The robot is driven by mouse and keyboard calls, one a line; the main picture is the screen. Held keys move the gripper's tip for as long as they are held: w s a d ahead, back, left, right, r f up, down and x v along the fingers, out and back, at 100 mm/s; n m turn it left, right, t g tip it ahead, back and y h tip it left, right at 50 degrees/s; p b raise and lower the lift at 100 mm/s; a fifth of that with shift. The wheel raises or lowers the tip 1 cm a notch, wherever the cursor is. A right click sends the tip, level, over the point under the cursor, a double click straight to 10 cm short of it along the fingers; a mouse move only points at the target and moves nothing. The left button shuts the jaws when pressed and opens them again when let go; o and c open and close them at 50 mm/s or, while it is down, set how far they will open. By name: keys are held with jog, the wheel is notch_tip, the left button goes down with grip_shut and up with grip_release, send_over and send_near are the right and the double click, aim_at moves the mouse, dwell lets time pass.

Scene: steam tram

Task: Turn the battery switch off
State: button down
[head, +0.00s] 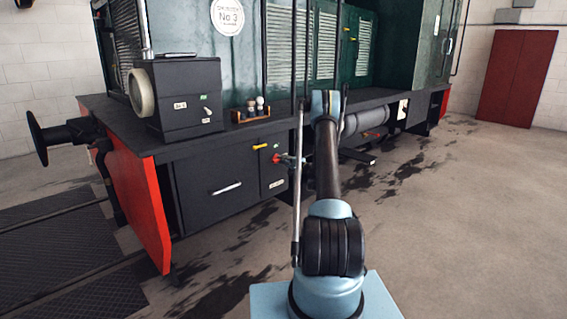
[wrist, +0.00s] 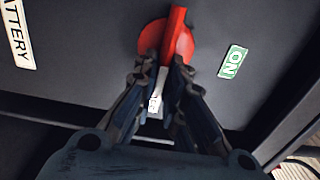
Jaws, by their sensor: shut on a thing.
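The battery switch is a red round knob with a raised red bar (wrist: 176,35) on a dark panel in the wrist view. The bar points up in that view, slightly tilted. A green ON label (wrist: 232,62) is to its right and a white BATTERY label (wrist: 17,33) to its left. My gripper (wrist: 166,72) has its two fingers at the lower part of the red bar, shut on it. A small pale label (wrist: 156,95) shows between the fingers, partly hidden. In the head view the red switch (head: 276,158) is small, with my gripper (head: 287,160) against it.
The dark tram side has a drawer front with a handle (head: 227,188) left of the switch and a yellow handle (head: 260,147) just above. A box with a round lamp (head: 142,93) and a small bottle rack (head: 250,112) stand on the ledge. The floor to the right is clear.

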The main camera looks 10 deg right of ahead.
jog(key=shift+d+f, duration=0.1)
jog(key=shift+d, duration=0.05)
jog(key=c, duration=1.7)
grip_release()
jog(key=shift+f, duration=0.1)
jog(key=shift+o, duration=0.2)
jog(key=v, duration=1.2)
